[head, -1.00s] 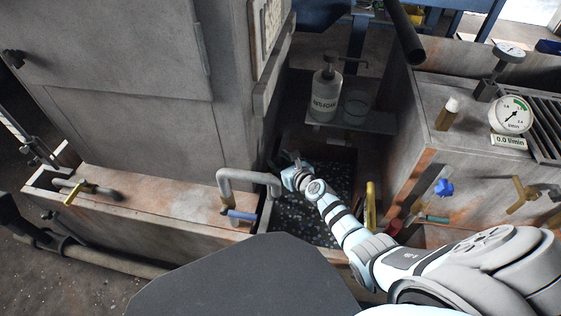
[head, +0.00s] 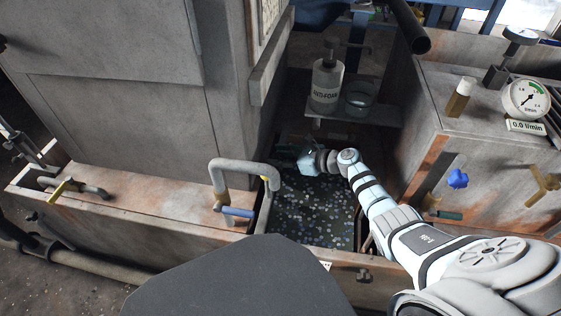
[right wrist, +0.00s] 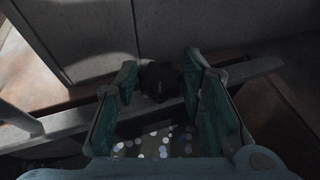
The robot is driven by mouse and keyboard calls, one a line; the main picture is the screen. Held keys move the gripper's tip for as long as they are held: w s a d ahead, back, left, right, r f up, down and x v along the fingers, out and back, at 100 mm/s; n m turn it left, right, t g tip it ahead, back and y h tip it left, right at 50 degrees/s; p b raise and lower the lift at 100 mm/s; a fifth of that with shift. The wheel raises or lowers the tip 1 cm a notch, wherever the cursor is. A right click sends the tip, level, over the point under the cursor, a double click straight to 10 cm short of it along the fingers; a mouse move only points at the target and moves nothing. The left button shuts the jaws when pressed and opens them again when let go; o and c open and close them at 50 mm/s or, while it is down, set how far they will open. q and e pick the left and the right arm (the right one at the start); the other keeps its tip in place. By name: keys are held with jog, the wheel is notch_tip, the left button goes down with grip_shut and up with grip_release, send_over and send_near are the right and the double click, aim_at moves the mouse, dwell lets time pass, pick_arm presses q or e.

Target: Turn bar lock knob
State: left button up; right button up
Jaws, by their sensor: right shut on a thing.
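The dark bar lock knob (right wrist: 160,82) sits on a grey bar (right wrist: 255,70) in the right wrist view. My right gripper (right wrist: 160,88) has its two greenish fingers on either side of the knob, shut on it. In the head view my right gripper (head: 300,160) reaches over the far end of the pit of dark liquid, below the shelf. The knob cannot be made out there. My left gripper is not in view.
An anti-foam bottle (head: 326,82) and a glass beaker (head: 359,98) stand on a shelf just beyond my right gripper. A bent grey pipe (head: 240,170) with a blue-handled valve (head: 238,211) is to its left. A gauge (head: 525,98) stands at right.

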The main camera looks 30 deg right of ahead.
jog(key=shift+n+g+y, duration=0.4)
jog(key=shift+n+y, duration=0.2)
jog(key=shift+n+g, duration=0.3)
jog(key=o, duration=1.1)
jog(key=shift+d, duration=0.1)
jog(key=v, duration=0.7)
jog(key=shift+s+d, duration=0.1)
jog(key=shift+d, duration=0.1)
